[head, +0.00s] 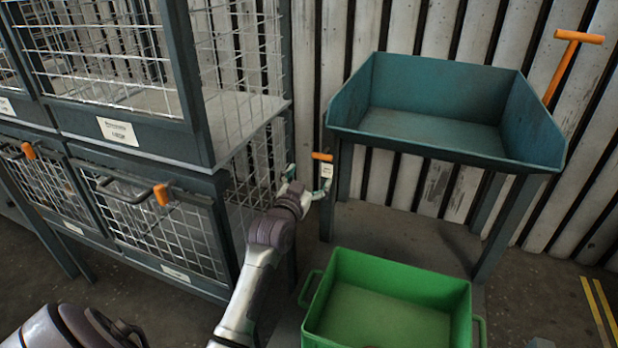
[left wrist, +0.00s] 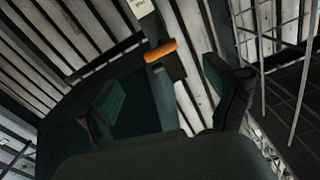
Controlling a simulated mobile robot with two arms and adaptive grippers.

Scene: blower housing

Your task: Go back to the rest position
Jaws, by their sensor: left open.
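My left gripper (head: 308,177) is open, at the front left corner of the blue-green bin table. In the left wrist view its two dark fingers (left wrist: 168,92) stand wide apart with nothing between them that I can see held. An orange handle (head: 322,156) on a small upright part with a pale label is close by the gripper in the head view. The orange handle also shows in the left wrist view (left wrist: 160,50), beyond the fingertips and apart from them. My right gripper is not in view.
The blue-green bin table (head: 430,133) stands against the slatted wall. Wire-mesh cages (head: 150,235) with orange-handled doors stand at left, close to my left arm. An orange T-handle (head: 579,37) leans at the right.

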